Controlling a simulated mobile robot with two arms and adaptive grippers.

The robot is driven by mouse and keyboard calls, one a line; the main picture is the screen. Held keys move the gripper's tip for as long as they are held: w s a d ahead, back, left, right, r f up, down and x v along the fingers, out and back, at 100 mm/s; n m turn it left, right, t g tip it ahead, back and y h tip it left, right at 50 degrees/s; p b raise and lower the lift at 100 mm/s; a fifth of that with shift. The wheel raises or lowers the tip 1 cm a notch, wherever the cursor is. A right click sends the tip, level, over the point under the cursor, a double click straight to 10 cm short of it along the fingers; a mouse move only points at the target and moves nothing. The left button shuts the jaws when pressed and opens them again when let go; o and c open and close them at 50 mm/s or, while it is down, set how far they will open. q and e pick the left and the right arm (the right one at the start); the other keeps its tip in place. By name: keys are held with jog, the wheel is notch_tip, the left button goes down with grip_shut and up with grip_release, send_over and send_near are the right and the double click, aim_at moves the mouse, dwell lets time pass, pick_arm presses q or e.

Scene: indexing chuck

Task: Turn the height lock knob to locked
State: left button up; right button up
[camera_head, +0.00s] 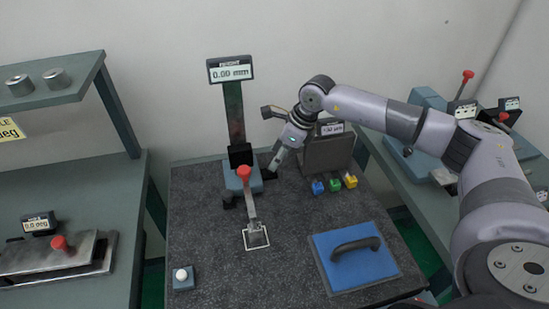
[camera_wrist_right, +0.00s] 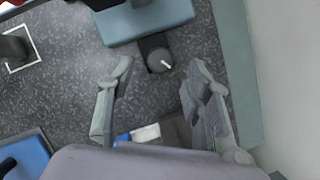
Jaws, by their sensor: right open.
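A dark round knob (camera_wrist_right: 159,60) with a white pointer mark shows in the right wrist view, beside the blue-grey base (camera_wrist_right: 150,22) of the height gauge. Its pointer slants toward the lower right of that picture. My right gripper (camera_wrist_right: 161,74) is open and empty, its fingertips on either side of the knob in the picture; I cannot tell the height between them. In the head view my right gripper (camera_head: 274,167) is just right of the height gauge (camera_head: 233,115), whose display (camera_head: 230,70) reads 0.00 mm. My left gripper is not in view.
A red-topped lever (camera_head: 244,172) stands before the gauge. The dark granite table (camera_head: 215,255) also bears blue, green and yellow blocks (camera_head: 334,184), a blue plate with a handle (camera_head: 355,258) and a white button (camera_head: 182,276). Side benches flank it.

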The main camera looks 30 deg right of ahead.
jog(key=shift+x, duration=1.55)
grip_shut()
